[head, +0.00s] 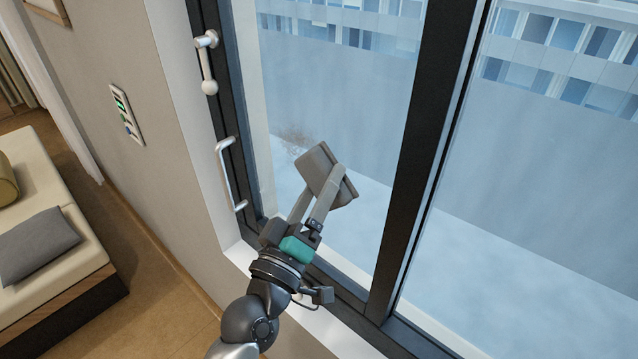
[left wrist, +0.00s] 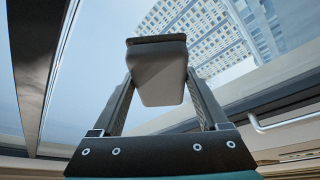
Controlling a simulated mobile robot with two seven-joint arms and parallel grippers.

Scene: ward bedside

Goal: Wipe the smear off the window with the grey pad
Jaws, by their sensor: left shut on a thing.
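My left gripper (head: 318,192) is shut on the grey pad (head: 322,172) and holds it up at the left window pane (head: 350,90). I cannot tell whether the pad touches the glass. In the left wrist view the pad (left wrist: 158,72) sits between the two fingers of the gripper (left wrist: 158,85). A faint brownish smear (head: 293,138) shows on the left pane, just above and left of the pad. The pad may hide part of it. My right gripper is not in view.
A dark window frame with an upright bar (head: 425,150) divides the panes. A handle (head: 230,175) and a knobbed lever (head: 207,65) stick out on the left frame. A white sill (head: 335,325) runs below. A bed (head: 45,215) stands at the left.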

